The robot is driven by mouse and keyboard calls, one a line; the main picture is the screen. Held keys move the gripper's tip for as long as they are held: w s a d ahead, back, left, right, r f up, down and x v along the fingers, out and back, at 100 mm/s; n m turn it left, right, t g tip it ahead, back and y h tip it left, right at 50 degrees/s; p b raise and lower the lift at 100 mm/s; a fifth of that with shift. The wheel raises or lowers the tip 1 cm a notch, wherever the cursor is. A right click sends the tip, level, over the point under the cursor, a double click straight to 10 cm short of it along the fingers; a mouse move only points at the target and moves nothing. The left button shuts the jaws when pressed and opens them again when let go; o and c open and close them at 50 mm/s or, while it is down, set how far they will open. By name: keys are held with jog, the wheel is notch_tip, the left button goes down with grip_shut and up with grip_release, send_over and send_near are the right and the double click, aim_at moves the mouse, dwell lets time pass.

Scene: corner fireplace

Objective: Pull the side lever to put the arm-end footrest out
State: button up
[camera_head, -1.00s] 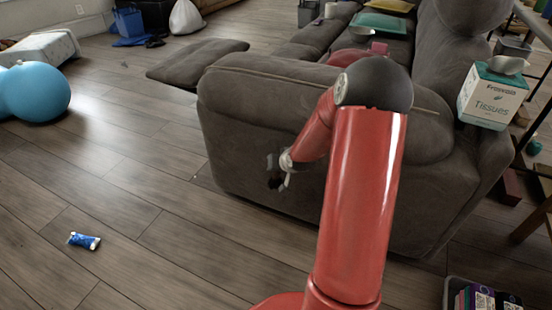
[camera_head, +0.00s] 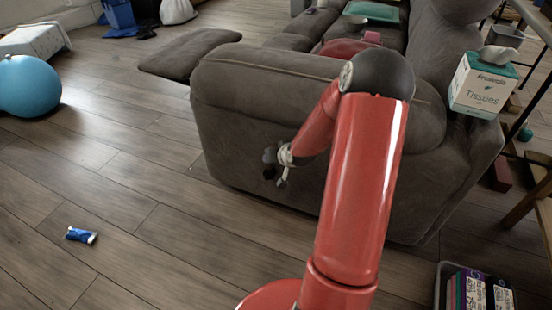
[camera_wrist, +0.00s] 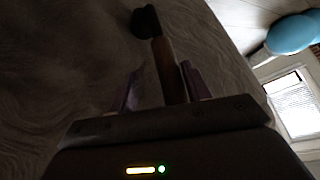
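The grey sofa (camera_head: 265,115) stands with its arm end facing me. Its arm-end footrest (camera_head: 190,55) sticks out to the left, raised above the floor. In the wrist view, the side lever (camera_wrist: 164,66) is a brown shaft with a dark knob (camera_wrist: 146,22) at its far end. My gripper (camera_wrist: 161,72) is around the shaft: one finger stands apart on the left, the other is close on the right. It looks open. In the head view my gripper (camera_head: 276,172) is small at the sofa's side panel, and the lever cannot be clearly made out there.
A blue ball (camera_head: 27,86) lies at the far left. A blue and white tube (camera_head: 81,236) lies on the floor. A tissue box (camera_head: 483,84) is on the sofa's right side. A bin of boxes (camera_head: 442,290) is at the lower right.

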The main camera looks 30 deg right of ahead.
jog(key=shift+d+r, duration=0.1)
jog(key=p+v, duration=0.2)
jog(key=v, duration=0.5)
jog(key=shift+s+r, duration=0.2)
jog(key=shift+s, duration=0.05)
